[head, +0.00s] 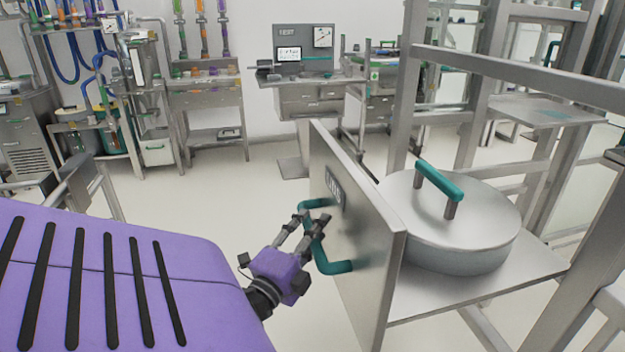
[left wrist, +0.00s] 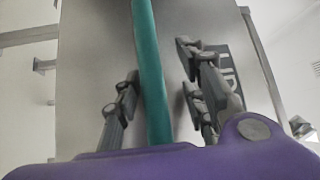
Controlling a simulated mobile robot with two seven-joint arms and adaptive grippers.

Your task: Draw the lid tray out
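The lid tray (head: 490,284) is a grey metal shelf with an upright front panel (head: 372,262). A round metal lid (head: 420,206) with a teal top handle (head: 439,180) lies on it. A teal pull handle (head: 335,267) is fixed to the panel's front face. My left gripper (head: 315,222) is at this handle. In the left wrist view its fingers (left wrist: 160,95) are spread on both sides of the teal bar (left wrist: 150,70), with a visible gap on each side. The gripper is open around the bar. My right gripper is not in view.
A metal frame (head: 480,90) with posts and rails stands around and behind the tray. Open floor (head: 225,205) lies left of the panel. Benches and a workstation (head: 305,75) stand along the far wall.

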